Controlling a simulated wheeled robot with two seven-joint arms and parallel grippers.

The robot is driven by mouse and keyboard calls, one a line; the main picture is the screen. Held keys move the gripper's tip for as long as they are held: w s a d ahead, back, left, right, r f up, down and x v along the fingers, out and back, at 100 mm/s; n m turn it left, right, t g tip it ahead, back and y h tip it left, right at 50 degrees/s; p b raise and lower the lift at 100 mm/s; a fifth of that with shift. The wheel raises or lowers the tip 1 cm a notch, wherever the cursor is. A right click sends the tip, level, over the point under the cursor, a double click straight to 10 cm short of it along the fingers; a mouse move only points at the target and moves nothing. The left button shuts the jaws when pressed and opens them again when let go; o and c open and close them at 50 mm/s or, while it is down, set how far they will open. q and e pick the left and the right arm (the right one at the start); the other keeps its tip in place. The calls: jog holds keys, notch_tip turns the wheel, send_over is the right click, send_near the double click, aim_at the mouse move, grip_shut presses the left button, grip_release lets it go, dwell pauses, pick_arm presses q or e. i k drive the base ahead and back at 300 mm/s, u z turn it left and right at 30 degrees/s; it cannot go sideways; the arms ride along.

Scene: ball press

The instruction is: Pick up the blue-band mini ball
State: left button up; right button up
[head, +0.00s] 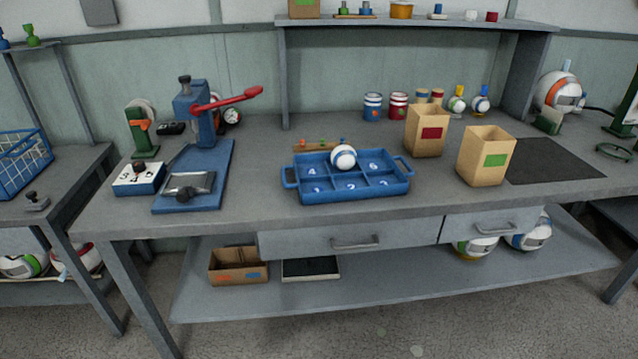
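A small white ball with a blue band (343,157) sits in the blue compartment tray (352,195) on the workbench. It rests in the back row, in the middle compartment, between those marked 4 and 6. The tray's other compartments show white numbers and hold nothing that I can see. Neither of my grippers is in view.
A blue press with a red lever (205,130) stands left of the tray. Two cardboard boxes, red-labelled (427,118) and green-labelled (487,142), stand to its right. Cans (373,106) stand behind. The bench front (250,215) is clear. Larger balls (528,232) lie on the lower shelf.

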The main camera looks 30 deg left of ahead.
aim_at(344, 158)
jog(key=u, duration=1.55)
jog(key=i, duration=0.15)
jog(key=z, duration=0.65)
